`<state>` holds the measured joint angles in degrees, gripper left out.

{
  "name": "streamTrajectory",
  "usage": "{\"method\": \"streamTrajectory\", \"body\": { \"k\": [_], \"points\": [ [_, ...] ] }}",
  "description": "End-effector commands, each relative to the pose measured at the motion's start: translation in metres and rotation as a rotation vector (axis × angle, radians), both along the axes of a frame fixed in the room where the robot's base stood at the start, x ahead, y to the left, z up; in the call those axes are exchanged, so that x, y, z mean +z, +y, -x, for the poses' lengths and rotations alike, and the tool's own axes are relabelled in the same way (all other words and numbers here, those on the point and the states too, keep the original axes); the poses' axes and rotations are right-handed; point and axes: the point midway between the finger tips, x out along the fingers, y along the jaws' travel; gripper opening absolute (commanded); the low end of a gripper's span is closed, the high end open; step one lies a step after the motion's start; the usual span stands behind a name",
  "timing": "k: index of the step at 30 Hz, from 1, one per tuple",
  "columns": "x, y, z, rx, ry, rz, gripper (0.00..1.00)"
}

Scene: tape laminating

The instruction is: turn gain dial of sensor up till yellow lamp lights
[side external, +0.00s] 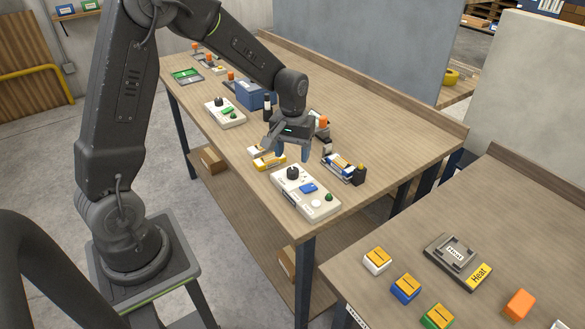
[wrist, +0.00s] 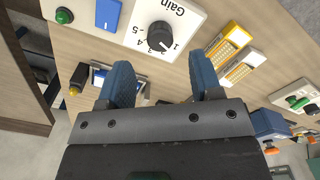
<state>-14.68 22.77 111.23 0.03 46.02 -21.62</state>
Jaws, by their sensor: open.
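The gain dial (wrist: 160,35) is a round black knob on a white control box (wrist: 195,14). Its pale pointer faces the 1 on the printed scale. The dial (side external: 292,172) also shows in the side view, on the control box (side external: 289,187) near the table's front corner. My gripper (side external: 293,152) points down just above and behind the dial. Its blue fingers (wrist: 163,77) are open and empty, apart from the dial. A small yellow-topped black post (side external: 360,173) stands right of the box, beside a blue-and-white unit (side external: 338,165). I cannot tell whether its yellow top is lit.
A second white box (side external: 224,112) and a blue case (side external: 252,94) stand farther back.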

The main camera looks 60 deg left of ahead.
Motion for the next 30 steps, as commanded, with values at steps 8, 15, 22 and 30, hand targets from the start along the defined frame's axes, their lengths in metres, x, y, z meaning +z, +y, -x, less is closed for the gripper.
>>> {"method": "streamTrajectory", "body": {
  "k": [8,15,22,30],
  "points": [
    [-0.045,0.0,0.0,0.0,0.002,0.0,0.59],
    [-0.056,0.0,0.0,0.0,-0.001,-0.001,0.59],
    [-0.057,0.0,0.0,0.0,-0.001,-0.001,0.58],
    [-0.056,0.0,0.0,-0.001,-0.001,-0.001,0.32]
  ]
}}
